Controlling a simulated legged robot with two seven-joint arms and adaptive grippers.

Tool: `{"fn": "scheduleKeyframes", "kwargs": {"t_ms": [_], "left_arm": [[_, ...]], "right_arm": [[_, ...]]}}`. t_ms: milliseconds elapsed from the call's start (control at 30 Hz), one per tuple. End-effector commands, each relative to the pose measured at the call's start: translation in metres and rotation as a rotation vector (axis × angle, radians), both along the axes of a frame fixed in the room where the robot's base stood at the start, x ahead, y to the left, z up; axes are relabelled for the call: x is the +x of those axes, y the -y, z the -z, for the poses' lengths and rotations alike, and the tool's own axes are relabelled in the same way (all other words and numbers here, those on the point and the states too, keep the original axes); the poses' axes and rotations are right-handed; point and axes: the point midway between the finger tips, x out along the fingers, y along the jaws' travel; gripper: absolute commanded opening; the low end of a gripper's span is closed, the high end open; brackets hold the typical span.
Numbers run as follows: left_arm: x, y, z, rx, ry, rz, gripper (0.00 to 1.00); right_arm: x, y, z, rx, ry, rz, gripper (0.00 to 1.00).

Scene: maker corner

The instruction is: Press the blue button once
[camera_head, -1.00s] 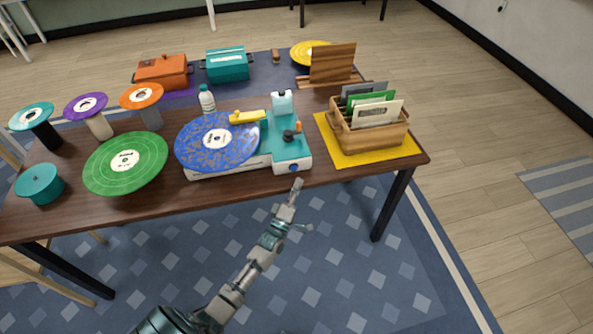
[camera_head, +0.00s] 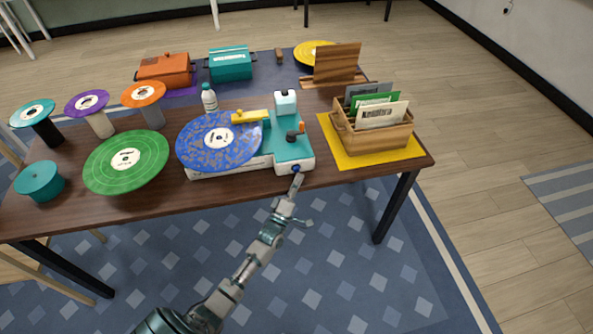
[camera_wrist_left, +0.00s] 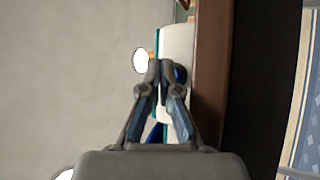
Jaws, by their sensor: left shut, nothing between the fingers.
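The blue button (camera_head: 295,168) is a small round knob on the front face of the white and teal record player (camera_head: 293,150). My left gripper (camera_head: 298,178) is shut and empty, its tip right at the front of the button and partly over it. In the left wrist view, the shut fingertips (camera_wrist_left: 166,67) overlap the blue button (camera_wrist_left: 181,74), whose edge shows beside them. I cannot tell whether they touch it. A blue record (camera_head: 205,150) lies on the player. My right gripper is not in view.
The wooden table (camera_head: 240,193) has its front edge just below the player. A crate of sleeves (camera_head: 375,142) on a yellow mat stands to the right. A green record (camera_head: 110,172) lies at left. The space in front of the table is open floor.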

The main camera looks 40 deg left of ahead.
Motion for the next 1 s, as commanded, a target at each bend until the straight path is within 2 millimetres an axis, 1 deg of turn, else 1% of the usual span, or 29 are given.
{"fn": "scheduleKeyframes", "kwargs": {"t_ms": [733,1000], "left_arm": [[0.0000,0.0000,0.0001,0.000,0.000,0.000,0.00],[0.0042,-0.0055,-0.0011,0.000,0.000,0.000,0.00]], "right_arm": [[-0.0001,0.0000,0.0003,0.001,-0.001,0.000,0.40],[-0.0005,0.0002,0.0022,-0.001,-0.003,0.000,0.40]]}}
